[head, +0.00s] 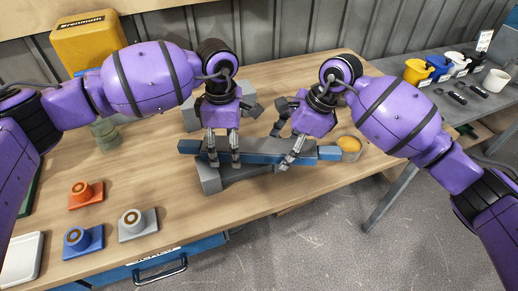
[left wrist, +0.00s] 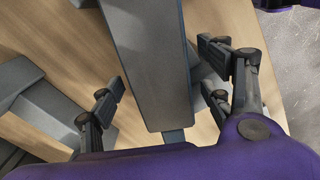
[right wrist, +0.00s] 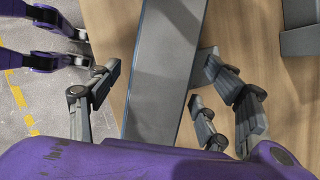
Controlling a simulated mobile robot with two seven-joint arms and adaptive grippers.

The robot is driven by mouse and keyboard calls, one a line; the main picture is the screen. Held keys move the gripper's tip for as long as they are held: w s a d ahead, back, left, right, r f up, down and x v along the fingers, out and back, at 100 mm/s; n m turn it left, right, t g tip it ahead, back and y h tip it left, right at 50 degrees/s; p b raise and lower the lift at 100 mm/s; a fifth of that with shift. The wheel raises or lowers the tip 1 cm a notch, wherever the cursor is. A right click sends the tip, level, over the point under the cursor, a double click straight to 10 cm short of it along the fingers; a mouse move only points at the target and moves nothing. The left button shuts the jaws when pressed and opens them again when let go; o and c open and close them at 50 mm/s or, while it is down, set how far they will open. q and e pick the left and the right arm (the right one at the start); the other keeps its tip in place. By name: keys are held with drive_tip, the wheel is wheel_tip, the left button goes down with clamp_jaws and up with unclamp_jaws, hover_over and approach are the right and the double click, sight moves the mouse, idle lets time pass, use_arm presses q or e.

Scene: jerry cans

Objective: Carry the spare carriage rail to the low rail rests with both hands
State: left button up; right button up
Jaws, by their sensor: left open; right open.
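The carriage rail (head: 262,156), a long bar with blue sides and a grey top, lies level across the workbench near its front edge. A grey block (head: 209,181) shows under its left part; other contact below is hidden. My left gripper (head: 223,163) is open over the rail's left part. The left wrist view shows the rail (left wrist: 150,65) between the spread fingers. My right gripper (head: 282,150) is open over the right part, with the rail (right wrist: 162,75) between its fingers in the right wrist view. I cannot tell which grey blocks are the low rests.
A grey block (head: 190,118) stands behind the rail. A round tin with yellow contents (head: 349,147) sits by the rail's right end. Orange (head: 85,194), blue (head: 82,238) and grey (head: 137,224) fittings stand at front left.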

use_arm(q)
clamp_jaws()
use_arm(e)
clamp_jaws()
